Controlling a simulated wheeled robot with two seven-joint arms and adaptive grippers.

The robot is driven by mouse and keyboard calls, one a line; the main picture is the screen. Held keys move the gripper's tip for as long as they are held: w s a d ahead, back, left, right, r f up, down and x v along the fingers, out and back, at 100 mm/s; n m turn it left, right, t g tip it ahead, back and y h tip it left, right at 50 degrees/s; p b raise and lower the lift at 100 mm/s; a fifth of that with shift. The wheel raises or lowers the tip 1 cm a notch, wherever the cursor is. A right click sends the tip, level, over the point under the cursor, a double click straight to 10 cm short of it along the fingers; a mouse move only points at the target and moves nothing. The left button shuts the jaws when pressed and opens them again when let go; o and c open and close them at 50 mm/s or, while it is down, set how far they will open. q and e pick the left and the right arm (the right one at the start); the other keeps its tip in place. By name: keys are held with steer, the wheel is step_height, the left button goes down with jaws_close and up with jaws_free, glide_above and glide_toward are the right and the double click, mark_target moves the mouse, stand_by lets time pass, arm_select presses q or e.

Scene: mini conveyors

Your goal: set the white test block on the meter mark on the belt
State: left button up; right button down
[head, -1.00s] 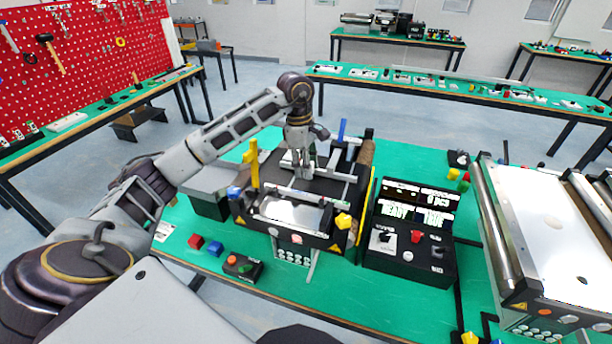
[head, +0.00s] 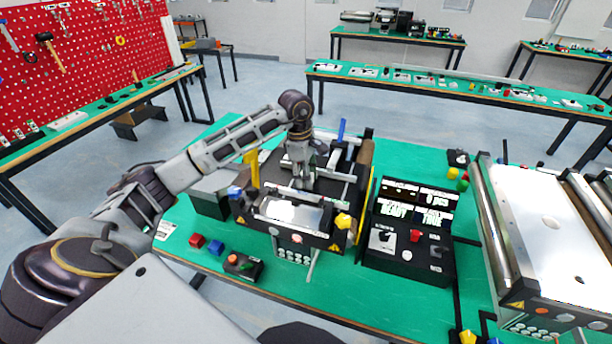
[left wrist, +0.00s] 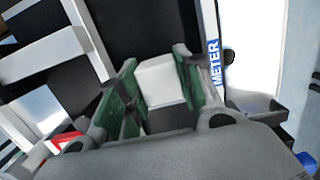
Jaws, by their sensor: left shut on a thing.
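My left gripper (head: 302,184) is over the small black conveyor in the head view, pointing down. In the left wrist view its green-padded fingers (left wrist: 154,92) are shut on the white test block (left wrist: 162,80). The block sits between the pads above or on the dark belt (left wrist: 138,25); I cannot tell whether it touches. A blue METER label (left wrist: 214,64) is on the pale rail to the right of the block. In the head view the block is hard to tell apart from the gripper. My right gripper is out of view.
The conveyor has a yellow upright (head: 254,170), a blue-topped post (head: 341,130) and a raised crossbar close around the gripper. A black control box (head: 408,250) stands to its right, and a larger white-bed conveyor (head: 550,225) farther right. Green table (head: 330,292) is free in front.

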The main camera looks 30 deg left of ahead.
arm_select(q)
steer(key=shift+f, duration=0.15)
steer(key=o, duration=1)
steer(key=shift+o, duration=0.2)
steer(key=shift+r, duration=0.2)
steer(key=shift+a+r, duration=0.1)
steer(key=shift+r, duration=0.45)
steer(key=r, duration=0.2)
steer(key=r+b, duration=0.1)
steer(key=r, duration=0.3)
steer(key=shift+a+b, duration=0.3)
steer(key=shift+a, duration=0.05)
steer(key=shift+s+a+r+b, duration=0.1)
steer(key=shift+a+r+b, duration=0.1)
steer(key=shift+r, duration=1)
steer(key=shift+s+a+r+b, duration=0.1)
steer(key=shift+r+b, duration=0.05)
steer(key=shift+r, duration=1.05)
